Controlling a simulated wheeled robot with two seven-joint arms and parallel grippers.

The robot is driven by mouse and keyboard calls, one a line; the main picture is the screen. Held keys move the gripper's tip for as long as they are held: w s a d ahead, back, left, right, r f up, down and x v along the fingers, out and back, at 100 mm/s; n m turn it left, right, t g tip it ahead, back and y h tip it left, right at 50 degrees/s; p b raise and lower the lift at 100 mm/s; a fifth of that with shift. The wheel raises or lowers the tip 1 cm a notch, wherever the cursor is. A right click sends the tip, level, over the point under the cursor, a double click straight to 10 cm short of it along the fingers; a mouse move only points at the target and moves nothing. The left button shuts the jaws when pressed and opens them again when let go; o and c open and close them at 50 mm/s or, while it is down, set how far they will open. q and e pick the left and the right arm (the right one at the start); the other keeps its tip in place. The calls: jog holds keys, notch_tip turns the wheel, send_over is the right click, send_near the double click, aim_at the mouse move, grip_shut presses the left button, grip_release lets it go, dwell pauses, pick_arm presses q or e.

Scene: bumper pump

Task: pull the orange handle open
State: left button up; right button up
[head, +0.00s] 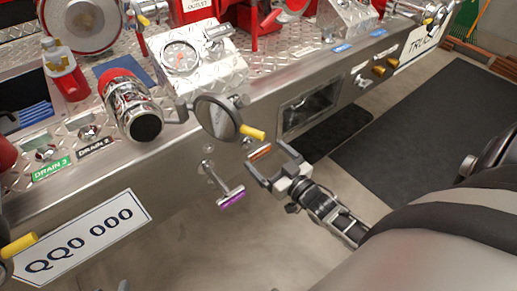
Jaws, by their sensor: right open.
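The orange handle (260,152) is a short bar on the front face of the metal bumper, below and right of a round dark cap. My right gripper (265,160) is open, with its two fingers pointing at the bumper. In the head view the orange handle shows just beyond and between the fingertips; I cannot tell whether they touch it. The handle's stem is mostly hidden. My left gripper does not show clearly.
A purple handle (231,197) sticks out to the left of my right gripper. A yellow-handled round cap (218,117) is just above. A gauge (180,58) and chrome cylinder (132,105) stand on the bumper. The floor (185,240) below is clear.

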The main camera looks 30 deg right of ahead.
aim_at(261, 150)
jog(key=shift+w+a, duration=0.15)
jog(key=shift+w, duration=2.2)
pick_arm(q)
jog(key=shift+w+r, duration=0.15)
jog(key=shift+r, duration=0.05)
